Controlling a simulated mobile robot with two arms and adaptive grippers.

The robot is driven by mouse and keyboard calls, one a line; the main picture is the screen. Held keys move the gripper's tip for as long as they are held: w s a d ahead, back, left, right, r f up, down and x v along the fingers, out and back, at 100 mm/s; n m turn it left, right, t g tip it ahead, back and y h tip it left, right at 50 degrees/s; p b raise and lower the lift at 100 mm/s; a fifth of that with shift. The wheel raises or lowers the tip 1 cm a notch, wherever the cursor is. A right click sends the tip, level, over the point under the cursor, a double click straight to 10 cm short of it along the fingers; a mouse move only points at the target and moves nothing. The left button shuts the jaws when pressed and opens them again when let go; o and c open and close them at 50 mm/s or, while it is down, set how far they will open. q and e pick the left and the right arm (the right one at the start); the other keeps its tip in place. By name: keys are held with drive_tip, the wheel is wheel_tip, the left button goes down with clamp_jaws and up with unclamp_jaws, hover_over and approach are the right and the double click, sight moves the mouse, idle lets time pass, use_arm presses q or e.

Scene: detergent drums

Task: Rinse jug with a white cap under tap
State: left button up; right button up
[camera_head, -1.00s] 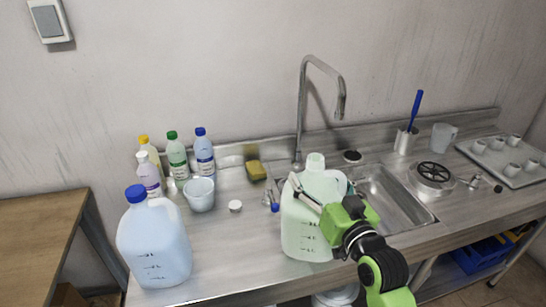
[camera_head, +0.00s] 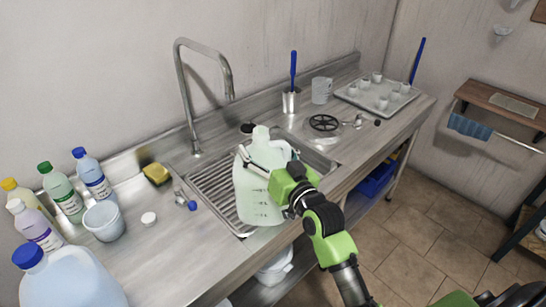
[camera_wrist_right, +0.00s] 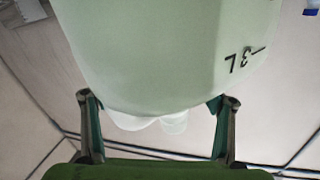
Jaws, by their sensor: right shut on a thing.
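A pale green translucent jug (camera_head: 262,207) with dark volume marks stands roughly upright at the front edge of the sink (camera_head: 318,160). Its pale top (camera_head: 261,133) shows, but I cannot tell whether this is a cap or bare neck. My right gripper (camera_head: 268,174) is shut on the jug from the right, one finger lying across its upper side. In the right wrist view the jug (camera_wrist_right: 165,50) fills the space between the two fingers. The tap (camera_head: 187,95) arches behind, its spout up and left of the jug. No water shows. My left gripper is out of view.
A blue-capped jug (camera_head: 70,280), several bottles (camera_head: 66,200) and a cup (camera_head: 104,222) stand at left. A tray of cups (camera_head: 350,98) is at back right.

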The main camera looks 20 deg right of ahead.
drive_tip(key=w+b, duration=0.1)
drive_tip(key=w, duration=0.1)
drive_tip(key=w+a+f+b, duration=0.1)
drive_tip(key=w, duration=0.1)
drive_tip(key=w+a+f+b, duration=0.1)
drive_tip(key=w+b, duration=0.1)
drive_tip(key=shift+w+a, duration=0.2)
drive_tip(key=shift+w, duration=0.1)
drive_tip(key=shift+w+a+f+b, duration=0.1)
drive_tip(key=shift+w+a, duration=0.15)
drive_tip(key=shift+w, duration=0.5)
drive_tip(key=shift+w+a+f+b, duration=0.15)
drive_tip(key=shift+w+a, duration=0.15)
drive_tip(key=shift+w, duration=0.45)
drive_tip(key=shift+w+a+r+b, duration=0.1)
drive_tip(key=shift+w+a, duration=0.15)
drive_tip(key=shift+w, duration=0.5)
drive_tip(key=shift+f, duration=0.55)
drive_tip(key=o, duration=2)
drive_tip(key=shift+o, duration=0.2)
drive_tip(key=shift+f, duration=0.1)
